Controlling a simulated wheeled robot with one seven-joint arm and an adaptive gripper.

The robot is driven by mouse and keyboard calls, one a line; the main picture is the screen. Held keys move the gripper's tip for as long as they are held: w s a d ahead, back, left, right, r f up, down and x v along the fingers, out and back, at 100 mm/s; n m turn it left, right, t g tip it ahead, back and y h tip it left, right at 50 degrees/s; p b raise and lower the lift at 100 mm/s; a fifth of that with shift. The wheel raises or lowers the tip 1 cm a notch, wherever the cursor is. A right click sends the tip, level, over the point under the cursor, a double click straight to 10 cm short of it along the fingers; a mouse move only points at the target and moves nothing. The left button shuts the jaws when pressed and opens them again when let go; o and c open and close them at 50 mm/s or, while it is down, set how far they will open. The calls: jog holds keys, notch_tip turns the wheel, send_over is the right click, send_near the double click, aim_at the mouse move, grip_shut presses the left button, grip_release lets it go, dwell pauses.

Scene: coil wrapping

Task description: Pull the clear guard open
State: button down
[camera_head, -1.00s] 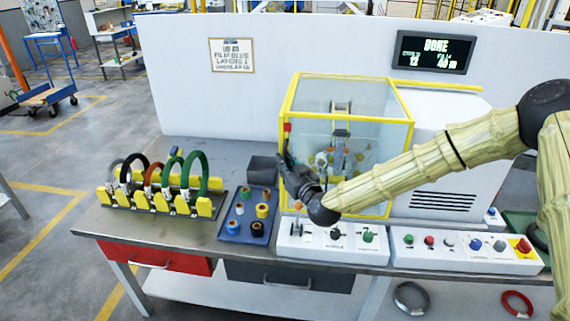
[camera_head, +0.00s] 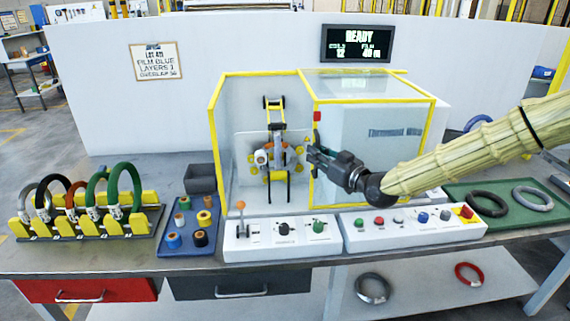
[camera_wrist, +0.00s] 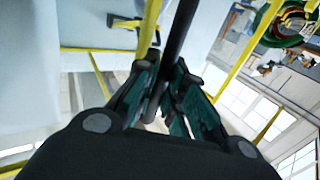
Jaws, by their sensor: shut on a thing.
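The clear guard (camera_head: 375,155), a see-through panel with yellow edges, stands to the right of the machine's open bay. The wrapping head (camera_head: 275,150) shows uncovered in the bay, with a ring of yellow rollers. My gripper (camera_head: 314,156) is at the guard's left edge, shut on its dark upright handle. In the wrist view the dark handle bar (camera_wrist: 178,35) runs between my gripper's fingers (camera_wrist: 163,95), beside a yellow frame edge. The fingers hide part of the handle.
Control boxes (camera_head: 280,240) with knobs and buttons line the front of the bench. A coil rack (camera_head: 85,215) and a blue tray (camera_head: 185,247) of rolls stand left; a green tray (camera_head: 470,190) with rings lies right. The display (camera_head: 355,43) reads READY.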

jog(key=d, duration=0.7)
jog(key=shift+w+d+b, duration=0.3)
jog(key=shift+d+b, duration=0.05)
jog(key=shift+d, duration=0.05)
jog(key=c, duration=1.5)
grip_release()
jog(key=v, duration=1.2)
jog(key=shift+d, duration=0.1)
jog(key=shift+w, duration=0.1)
jog(key=shift+f, duration=0.1)
